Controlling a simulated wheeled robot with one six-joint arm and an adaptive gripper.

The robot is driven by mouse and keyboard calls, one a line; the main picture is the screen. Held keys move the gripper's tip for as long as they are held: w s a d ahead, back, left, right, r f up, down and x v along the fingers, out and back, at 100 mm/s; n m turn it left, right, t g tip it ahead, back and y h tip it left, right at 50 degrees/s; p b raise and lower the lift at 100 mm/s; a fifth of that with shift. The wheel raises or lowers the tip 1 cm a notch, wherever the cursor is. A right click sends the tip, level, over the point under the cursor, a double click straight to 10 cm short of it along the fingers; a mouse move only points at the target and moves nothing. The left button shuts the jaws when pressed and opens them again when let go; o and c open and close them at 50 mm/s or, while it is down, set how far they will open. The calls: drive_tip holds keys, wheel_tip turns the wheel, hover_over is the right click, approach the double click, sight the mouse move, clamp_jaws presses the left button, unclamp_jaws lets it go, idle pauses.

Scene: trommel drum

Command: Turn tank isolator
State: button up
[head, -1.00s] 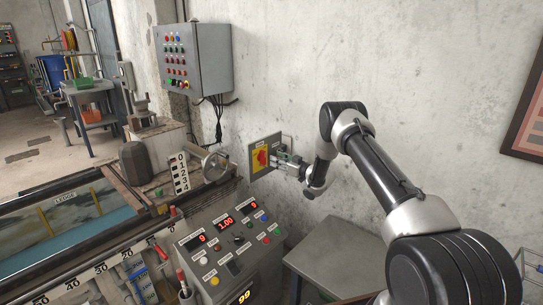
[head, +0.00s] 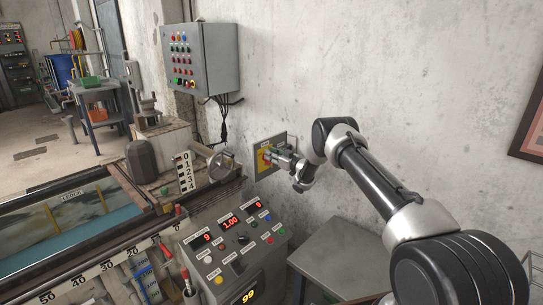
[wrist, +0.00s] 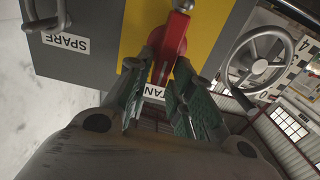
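The tank isolator is a red rotary handle (wrist: 172,40) on a yellow plate (wrist: 205,38), on a grey wall panel. In the wrist view, a label partly hidden by my fingers reads "TAN…". In the head view the yellow plate (head: 262,168) shows beside my gripper (head: 270,156), which largely hides the handle. My gripper (wrist: 168,75) has its green-padded fingers apart, one on each side of the handle's lower end. The handle points roughly down in the wrist view. Whether the pads touch it is hard to tell.
A part labelled SPARE (wrist: 66,42) sits left on the same panel. A handwheel (wrist: 260,57) stands close on the right; it also shows in the head view (head: 221,166). A control console (head: 235,240) and a grey table (head: 335,262) stand below. A button box (head: 202,58) hangs above.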

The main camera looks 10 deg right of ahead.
clamp_jaws()
drive_tip(key=shift+n, duration=0.3)
drive_tip(key=n, duration=0.2)
drive_tip(key=a+n, duration=0.1)
drive_tip(key=n, duration=0.2)
drive_tip(key=s+n, duration=0.1)
drive_tip(key=n, duration=0.2)
drive_tip(key=shift+a+f, duration=0.25)
drive_tip(key=shift+f, duration=0.15)
drive_tip(key=n, duration=0.3)
drive_tip(key=f+n, duration=0.1)
drive_tip(key=shift+s+a+n, duration=0.25)
drive_tip(key=shift+n, duration=0.05)
drive_tip(key=n, duration=0.2)
drive_tip(key=f+n, duration=0.1)
drive_tip(key=n, duration=0.1)
drive_tip(key=shift+s+a+n, duration=0.1)
drive_tip(key=shift+n, duration=0.2)
drive_tip(key=shift+f, duration=0.1)
